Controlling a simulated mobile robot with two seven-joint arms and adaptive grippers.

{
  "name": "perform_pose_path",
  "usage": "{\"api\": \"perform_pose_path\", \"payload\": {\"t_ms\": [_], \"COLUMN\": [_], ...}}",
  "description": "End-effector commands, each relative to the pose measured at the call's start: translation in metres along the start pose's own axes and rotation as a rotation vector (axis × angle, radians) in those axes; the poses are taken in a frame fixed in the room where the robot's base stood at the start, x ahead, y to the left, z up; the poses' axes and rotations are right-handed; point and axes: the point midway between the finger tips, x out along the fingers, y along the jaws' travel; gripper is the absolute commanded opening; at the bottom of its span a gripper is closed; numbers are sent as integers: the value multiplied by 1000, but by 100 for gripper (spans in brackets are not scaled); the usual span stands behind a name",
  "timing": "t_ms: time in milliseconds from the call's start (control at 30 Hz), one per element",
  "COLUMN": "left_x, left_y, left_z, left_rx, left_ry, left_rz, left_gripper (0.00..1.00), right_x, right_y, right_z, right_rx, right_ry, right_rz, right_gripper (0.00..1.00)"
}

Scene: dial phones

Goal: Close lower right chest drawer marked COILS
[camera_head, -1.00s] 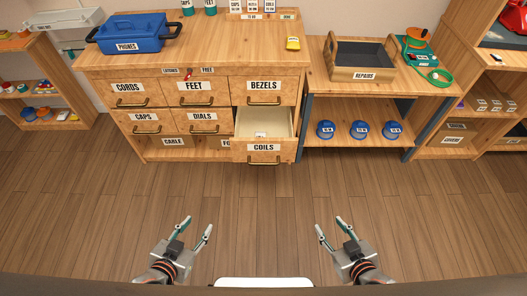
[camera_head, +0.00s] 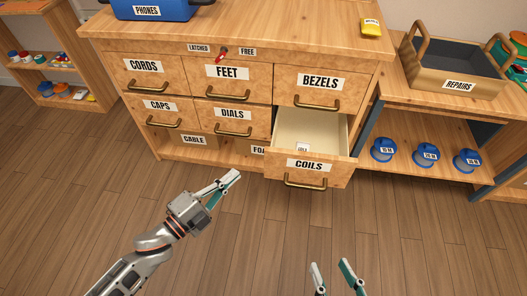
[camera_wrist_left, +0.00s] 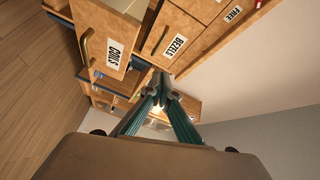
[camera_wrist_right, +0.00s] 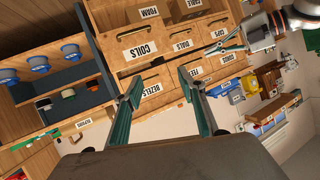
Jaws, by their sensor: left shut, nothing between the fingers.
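The COILS drawer (camera_head: 309,170) is the lower right drawer of the wooden chest. It is pulled out and shows its pale inside with a small white labelled item (camera_head: 302,147). Its brass handle (camera_head: 305,184) is on the front. The drawer also shows in the left wrist view (camera_wrist_left: 103,40) and the right wrist view (camera_wrist_right: 141,45). My left gripper (camera_head: 236,175) is shut and empty, left of the drawer front and apart from it. My right gripper (camera_head: 330,264) is open and empty, below the drawer over the floor.
The BEZELS drawer (camera_head: 320,84) above and the other chest drawers are closed. A latch lever (camera_head: 221,54) sits between LATCHED and FREE labels. A bench with a REPAIRS crate (camera_head: 458,85) and blue pots (camera_head: 383,150) stands at right. The floor before the chest is clear.

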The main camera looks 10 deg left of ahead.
Motion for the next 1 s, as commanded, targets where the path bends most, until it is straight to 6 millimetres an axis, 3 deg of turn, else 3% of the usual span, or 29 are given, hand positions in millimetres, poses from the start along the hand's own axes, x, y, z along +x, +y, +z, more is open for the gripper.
{"api": "perform_pose_path", "payload": {"t_ms": [33, 200, 567, 1000], "left_x": [-3, 10, 35, 116], "left_y": [46, 75, 75, 83], "left_z": [9, 25, 27, 10], "left_rx": [36, 201, 296, 292], "left_ry": [30, 148, 213, 210], "left_rz": [42, 55, 41, 44], "left_gripper": [0, 0, 0, 0], "right_x": [4, 19, 26, 27], "right_y": [-2, -13, -19, -30], "right_z": [29, 29, 18, 25], "right_rx": [41, 103, 140, 247], "right_ry": [-44, -38, -11, -6], "right_rz": [-2, -7, -13, -24], "right_gripper": [40, 40, 40, 40]}}
